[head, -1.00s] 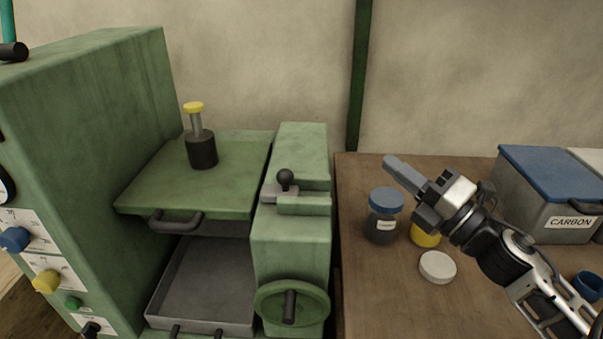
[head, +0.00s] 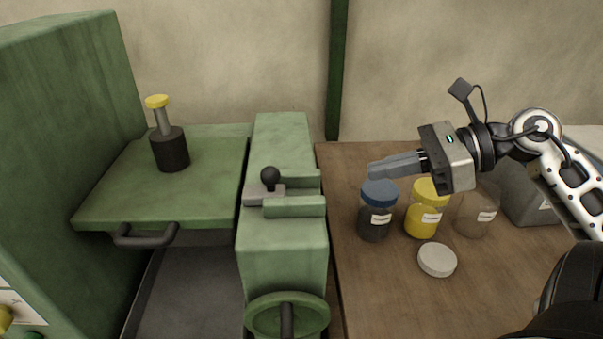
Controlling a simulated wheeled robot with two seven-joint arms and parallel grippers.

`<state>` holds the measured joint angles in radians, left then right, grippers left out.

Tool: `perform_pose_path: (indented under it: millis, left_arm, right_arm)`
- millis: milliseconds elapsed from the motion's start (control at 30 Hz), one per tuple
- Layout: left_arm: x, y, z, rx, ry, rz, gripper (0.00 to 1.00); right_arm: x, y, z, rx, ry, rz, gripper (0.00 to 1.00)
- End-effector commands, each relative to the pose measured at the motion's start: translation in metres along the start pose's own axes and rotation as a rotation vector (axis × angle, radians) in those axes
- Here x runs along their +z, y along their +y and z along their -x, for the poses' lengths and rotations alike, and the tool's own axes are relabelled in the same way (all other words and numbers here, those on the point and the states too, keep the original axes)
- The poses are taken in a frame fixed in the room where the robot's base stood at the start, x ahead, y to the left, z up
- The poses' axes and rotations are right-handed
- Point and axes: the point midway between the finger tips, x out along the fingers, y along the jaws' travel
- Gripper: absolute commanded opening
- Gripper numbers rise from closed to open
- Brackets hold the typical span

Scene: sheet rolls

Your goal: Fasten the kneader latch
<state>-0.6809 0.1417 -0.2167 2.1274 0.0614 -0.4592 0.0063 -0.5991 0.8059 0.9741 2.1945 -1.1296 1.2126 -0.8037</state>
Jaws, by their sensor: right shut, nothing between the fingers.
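The kneader latch (head: 265,192) is a grey sliding block with a black ball knob (head: 270,175). It lies on the green side housing (head: 283,238), between raised green guides, with its left end near the edge of the green lid (head: 200,195). The lid lies flat and has a black handle (head: 146,236) at its front edge. My right gripper (head: 372,171) is shut and empty. Its fingers point left, above the jars and to the right of the latch, well apart from it. My left gripper is not in view.
A blue-lidded jar (head: 376,212), a yellow jar (head: 427,210) and a clear jar (head: 476,210) stand on the wooden table (head: 385,295) below my right gripper. A loose white lid (head: 437,260) lies in front of them. A handwheel (head: 288,314) is on the housing's front.

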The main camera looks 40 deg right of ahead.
Motion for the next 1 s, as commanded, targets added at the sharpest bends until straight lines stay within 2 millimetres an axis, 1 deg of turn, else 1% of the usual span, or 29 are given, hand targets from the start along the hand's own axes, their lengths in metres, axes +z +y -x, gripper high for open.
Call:
perform_pose_path:
  millis: [167,300,467,500,600,700,833,1000]
  left_arm:
    - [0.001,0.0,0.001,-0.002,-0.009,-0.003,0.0]
    - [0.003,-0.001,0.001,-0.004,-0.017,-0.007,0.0]
    - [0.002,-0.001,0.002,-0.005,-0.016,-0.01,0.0]
    - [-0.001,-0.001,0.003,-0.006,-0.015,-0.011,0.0]
    - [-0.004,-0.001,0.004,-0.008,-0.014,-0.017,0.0]
    - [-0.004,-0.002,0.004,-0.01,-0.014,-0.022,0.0]
    - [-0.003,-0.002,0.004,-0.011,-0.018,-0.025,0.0]
    - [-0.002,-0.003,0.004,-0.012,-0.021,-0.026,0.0]
  right_arm:
    - [0.002,0.001,-0.031,0.006,0.002,0.003,0.0]
    - [0.002,0.001,-0.061,0.006,0.003,0.003,0.0]
    - [0.001,0.001,-0.091,0.004,0.002,0.003,0.0]
    - [0.005,0.001,-0.097,0.004,0.001,0.006,0.0]
    - [0.014,0.001,-0.109,0.002,0.001,0.006,0.0]
    - [0.018,0.001,-0.117,0.003,-0.001,0.003,0.0]
    - [0.021,0.001,-0.123,0.002,-0.001,0.002,0.0]
    - [0.022,0.001,-0.126,0.001,-0.001,0.0,0.0]
